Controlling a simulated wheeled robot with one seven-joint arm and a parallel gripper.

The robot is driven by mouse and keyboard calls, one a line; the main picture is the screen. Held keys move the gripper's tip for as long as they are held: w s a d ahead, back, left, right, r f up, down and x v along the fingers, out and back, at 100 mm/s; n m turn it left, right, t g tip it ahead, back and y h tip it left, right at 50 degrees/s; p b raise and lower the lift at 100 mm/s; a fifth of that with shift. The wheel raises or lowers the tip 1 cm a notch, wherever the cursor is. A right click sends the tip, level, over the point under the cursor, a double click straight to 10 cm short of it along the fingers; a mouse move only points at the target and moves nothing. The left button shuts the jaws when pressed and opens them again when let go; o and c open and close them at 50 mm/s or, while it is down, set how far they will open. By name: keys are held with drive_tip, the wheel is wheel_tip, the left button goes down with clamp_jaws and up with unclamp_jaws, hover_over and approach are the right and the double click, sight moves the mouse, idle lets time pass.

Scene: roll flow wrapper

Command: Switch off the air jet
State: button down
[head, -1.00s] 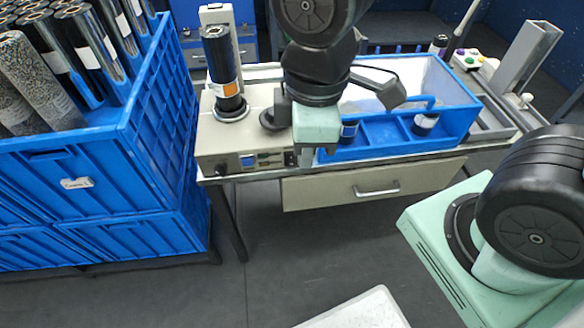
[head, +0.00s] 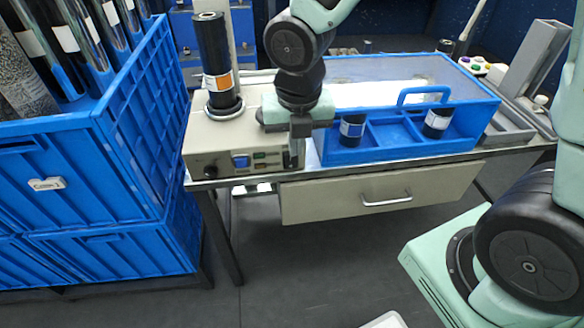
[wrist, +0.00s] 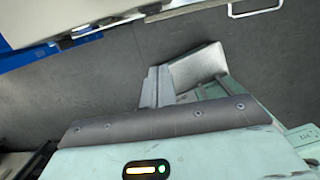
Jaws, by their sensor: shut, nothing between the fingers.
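The beige wrapper machine (head: 230,133) stands on the table at the left, with a black roll (head: 212,62) upright on its spindle. Its front panel has a dark knob (head: 210,172), a blue switch (head: 240,161) and small green-lit controls (head: 260,160). Which control belongs to the air jet, and its position, I cannot tell. My gripper (head: 297,158) points down at the machine's front right corner, right of the panel controls. It is shut and empty; its fingers also show in the wrist view (wrist: 158,86). Whether it touches the machine is unclear. The wrist view shows no panel control clearly.
A blue divided tray (head: 385,142) with dark rolls adjoins the machine on the right. A drawer with a handle (head: 387,202) hangs below the tabletop. Tall blue crates (head: 90,180) holding rolls stand left. The floor in front is clear.

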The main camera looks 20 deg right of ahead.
sight(292, 161)
idle(0.3)
drive_tip(key=w+f+b, duration=0.1)
drive_tip(key=f, duration=0.2)
drive_tip(key=w+f+b, duration=0.1)
drive_tip(key=f, duration=0.3)
drive_tip(key=w+d+f+b, duration=0.1)
drive_tip(key=w+f, duration=0.1)
drive_tip(key=f, duration=0.1)
drive_tip(key=shift+f, duration=0.2)
drive_tip(key=shift+w+d, duration=0.15)
drive_tip(key=shift+w, duration=0.4)
drive_tip(key=shift+w+d+r+p, duration=0.1)
drive_tip(key=shift+w+p, duration=0.05)
drive_tip(key=shift+p, duration=0.3)
drive_tip(key=shift+w+f, duration=0.1)
drive_tip(key=shift+f, duration=0.15)
drive_tip(key=shift+r, duration=0.15)
